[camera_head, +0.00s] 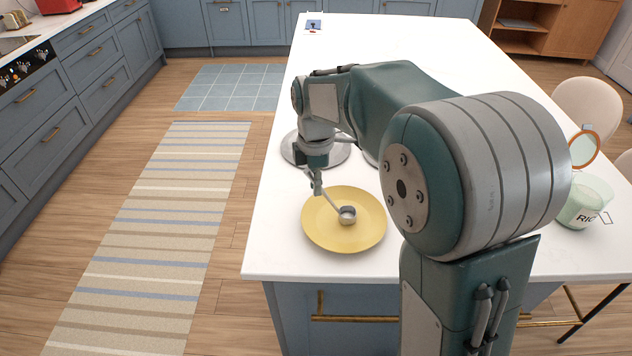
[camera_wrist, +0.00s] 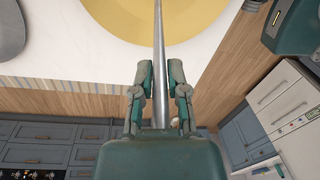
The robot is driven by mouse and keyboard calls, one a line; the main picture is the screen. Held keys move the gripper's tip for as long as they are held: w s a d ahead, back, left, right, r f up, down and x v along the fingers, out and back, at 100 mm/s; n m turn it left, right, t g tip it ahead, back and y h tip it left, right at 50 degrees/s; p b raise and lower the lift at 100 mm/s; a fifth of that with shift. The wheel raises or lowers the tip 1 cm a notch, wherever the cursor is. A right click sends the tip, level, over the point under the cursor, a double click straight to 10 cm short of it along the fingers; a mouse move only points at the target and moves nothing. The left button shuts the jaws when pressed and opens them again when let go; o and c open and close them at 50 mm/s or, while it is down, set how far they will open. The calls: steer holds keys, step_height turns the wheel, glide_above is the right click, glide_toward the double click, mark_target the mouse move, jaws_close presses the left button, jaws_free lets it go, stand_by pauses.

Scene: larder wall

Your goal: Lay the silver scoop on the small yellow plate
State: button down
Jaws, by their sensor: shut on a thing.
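The silver scoop (camera_head: 347,214) has a small round bowl and a thin handle. In the head view its bowl is over the middle of the yellow plate (camera_head: 367,236), on the white counter near its front edge. I cannot tell whether the bowl touches the plate. My gripper (camera_head: 317,186) is at the plate's upper left, shut on the upper end of the handle, which slants down to the bowl. In the wrist view my gripper (camera_wrist: 159,72) has the scoop handle (camera_wrist: 159,35) between its fingers, and the yellow plate (camera_wrist: 200,20) lies beyond. The scoop's bowl is out of that view.
A grey round plate (camera_head: 327,155) lies just behind the yellow plate, partly hidden by my arm. A jar (camera_head: 582,203) marked "RIC" stands at the right, with a round lid (camera_head: 584,148) near it. The counter's far part is mostly clear.

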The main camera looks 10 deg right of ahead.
steer(key=shift+a, duration=0.2)
steer(key=c, duration=0.7)
jaws_free()
steer(key=shift+o, duration=0.2)
steer(key=shift+d, duration=0.15)
step_height(320, 180, up, 12)
steer(key=w+f, duration=0.1)
steer(key=s+d+r+m+t, duration=0.2)
steer(key=s+r+m, duration=0.1)
steer(key=s+m, duration=0.25)
steer(key=s+d+f+m+t, duration=0.2)
steer(key=s+f+m, duration=0.1)
steer(key=s+m, duration=0.3)
steer(key=s+d+f+m+t, duration=0.2)
steer(key=s+f+m, duration=0.2)
steer(key=s+m, duration=0.3)
steer(key=s, duration=0.4)
steer(key=shift+d+t, duration=0.25)
steer(key=shift+t, duration=0.15)
